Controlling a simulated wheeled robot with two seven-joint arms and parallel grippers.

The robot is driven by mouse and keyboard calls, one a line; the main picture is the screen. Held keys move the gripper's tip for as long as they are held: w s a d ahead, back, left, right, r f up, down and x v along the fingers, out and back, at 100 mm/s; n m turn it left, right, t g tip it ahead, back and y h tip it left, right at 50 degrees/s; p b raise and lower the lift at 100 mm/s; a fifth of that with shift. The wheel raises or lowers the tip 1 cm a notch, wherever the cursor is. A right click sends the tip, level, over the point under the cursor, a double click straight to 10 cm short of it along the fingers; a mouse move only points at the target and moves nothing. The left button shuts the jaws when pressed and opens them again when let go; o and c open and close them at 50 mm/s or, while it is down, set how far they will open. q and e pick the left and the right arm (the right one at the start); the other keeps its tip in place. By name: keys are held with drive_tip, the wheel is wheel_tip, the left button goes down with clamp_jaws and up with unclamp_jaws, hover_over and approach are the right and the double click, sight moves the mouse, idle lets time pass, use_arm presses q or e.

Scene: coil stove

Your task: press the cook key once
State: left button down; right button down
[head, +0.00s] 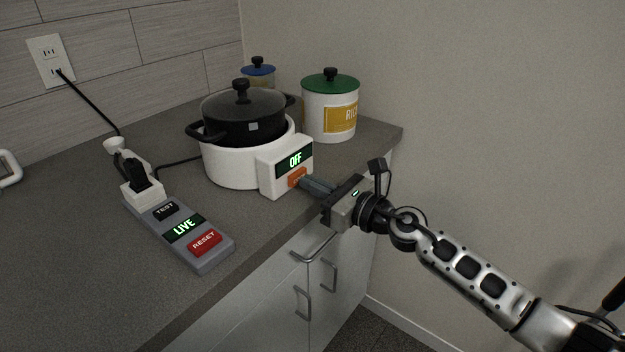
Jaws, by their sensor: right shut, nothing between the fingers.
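The white coil stove (226,165) stands on the counter with a black lidded pot (240,120) on it. Its front panel display (295,160) reads OFF in green. The orange cook key (297,177) sits below the display and is partly covered by my fingertips. My right gripper (304,182) is shut and empty, with its tips at the key's right side. I cannot tell whether they touch it or whether the key is pushed in. My left gripper is not in view.
A grey power strip (214,256) with TEST and RESET buttons reads LIVE, left of the stove. A green-lidded canister (318,110) and a blue-lidded jar (259,75) stand behind. The counter's front edge and cabinet handles (312,250) are below my gripper.

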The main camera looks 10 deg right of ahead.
drive_tip(key=shift+w+a, duration=0.15)
drive_tip(key=shift+w, duration=0.05)
drive_tip(key=shift+w+a+r, duration=0.15)
drive_tip(key=shift+w+a, duration=0.25)
drive_tip(key=shift+w, duration=0.15)
drive_tip(key=shift+a+r, duration=0.1)
drive_tip(key=shift+a, duration=0.1)
drive_tip(key=shift+s+d, duration=0.25)
drive_tip(key=shift+d, duration=0.05)
drive_tip(key=b+v, duration=0.3)
drive_tip(key=v, duration=1)
drive_tip(key=shift+s+d+f, duration=0.15)
drive_tip(key=shift+d+f, duration=0.05)
drive_tip(key=shift+f, duration=0.05)
